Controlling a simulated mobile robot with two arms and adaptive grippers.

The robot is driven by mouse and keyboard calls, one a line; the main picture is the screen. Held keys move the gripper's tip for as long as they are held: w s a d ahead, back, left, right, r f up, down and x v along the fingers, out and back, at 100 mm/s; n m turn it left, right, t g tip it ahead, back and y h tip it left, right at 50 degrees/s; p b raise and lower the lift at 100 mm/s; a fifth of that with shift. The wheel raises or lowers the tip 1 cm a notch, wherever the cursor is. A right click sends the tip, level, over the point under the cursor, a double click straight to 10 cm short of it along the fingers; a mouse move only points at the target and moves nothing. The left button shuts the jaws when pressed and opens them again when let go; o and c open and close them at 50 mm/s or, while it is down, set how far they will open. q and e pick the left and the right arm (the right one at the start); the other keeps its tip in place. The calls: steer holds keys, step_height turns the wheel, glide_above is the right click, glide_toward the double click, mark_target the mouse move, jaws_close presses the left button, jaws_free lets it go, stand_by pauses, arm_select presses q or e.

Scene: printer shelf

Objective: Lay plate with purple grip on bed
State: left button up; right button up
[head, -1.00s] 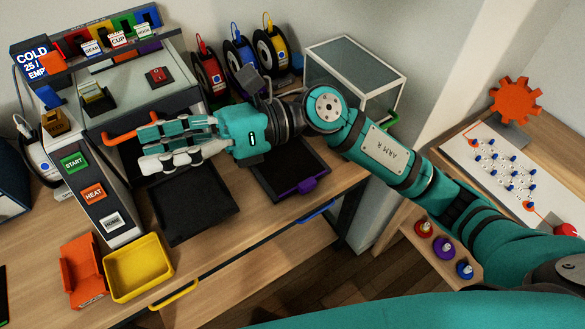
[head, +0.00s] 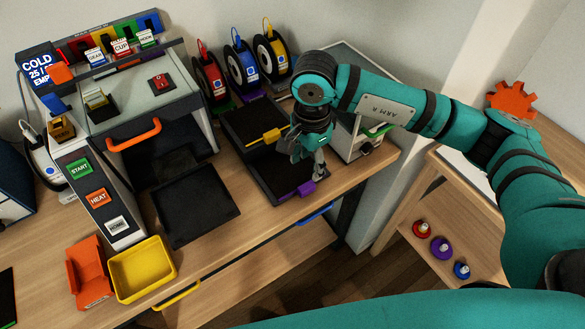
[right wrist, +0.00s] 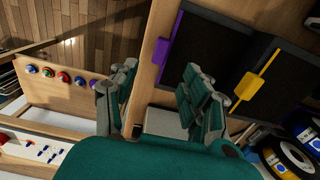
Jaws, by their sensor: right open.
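The black plate with the purple grip (head: 268,173) lies flat on the bench, its purple grip (head: 299,190) toward the front edge. In the right wrist view the purple grip (right wrist: 165,52) is at upper middle, with its dark plate (right wrist: 205,45) to the right. My right gripper (head: 309,172) points down just above the purple grip's end, open and empty. Its spread fingers (right wrist: 160,105) also show in the right wrist view, apart from the grip. A flat black slab (head: 195,205) lies before the printer's dark opening; I cannot tell whether it is the bed. My left gripper is not in view.
A black plate with a yellow grip (head: 264,137) lies behind the purple one. Filament spools (head: 242,66) stand behind. A glass-sided box (head: 362,140) is close right of my gripper. The printer (head: 145,95), yellow tray (head: 142,270) and orange holder (head: 88,272) are left.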

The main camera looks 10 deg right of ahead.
glide_above(306, 186)
step_height(306, 186, down, 4)
steer(key=shift+s+f+p, duration=0.1)
steer(key=shift+p, duration=0.35)
step_height(306, 186, down, 4)
steer(key=shift+f+p, duration=0.1)
steer(key=shift+p, duration=1.05)
steer(key=shift+f, duration=0.55)
jaws_close()
